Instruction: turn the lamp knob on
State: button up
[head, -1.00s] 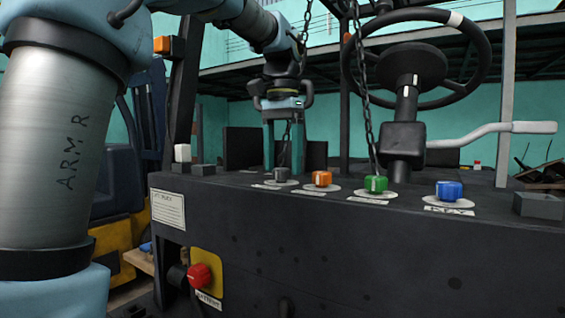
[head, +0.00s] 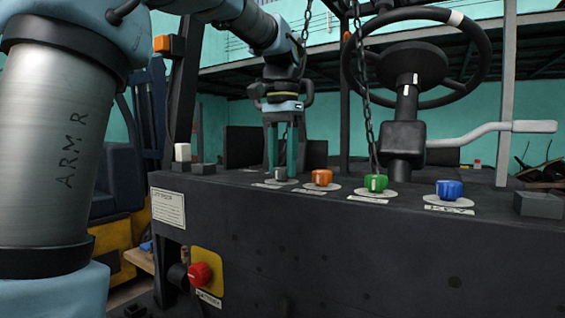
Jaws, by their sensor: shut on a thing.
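A row of knobs stands on the dark panel top: a grey knob (head: 280,174), an orange knob (head: 322,178), a green knob (head: 376,183) and a blue knob (head: 448,190). Each has a pale round base and a label plate. The blue one's label seems to read KEY; the other labels on top are too small to read, so I cannot tell which is the lamp knob. My gripper (head: 281,171) points straight down over the leftmost, grey knob. Its two teal fingers are shut on it, one at each side, and partly cover it.
A steering wheel (head: 417,62) with a white-handled lever (head: 490,132) stands behind the panel (head: 350,250). Chains hang near my gripper and the green knob. A red knob (head: 199,275) labelled BATTERY is on the front face. Small blocks (head: 182,153) sit left on the panel.

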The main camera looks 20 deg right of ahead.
grip_shut()
jog(key=shift+r+m, duration=0.1)
jog(key=shift+m, duration=0.2)
jog(key=m+p, duration=0.2)
jog(key=m, duration=0.2)
jog(key=shift+m, duration=0.3)
jog(key=m+p, duration=0.1)
jog(key=m, duration=0.2)
jog(key=shift+s, duration=0.1)
jog(key=shift+m+p, duration=0.65)
jog(key=shift+m, duration=1.25)
jog(key=o, duration=1.1)
grip_release()
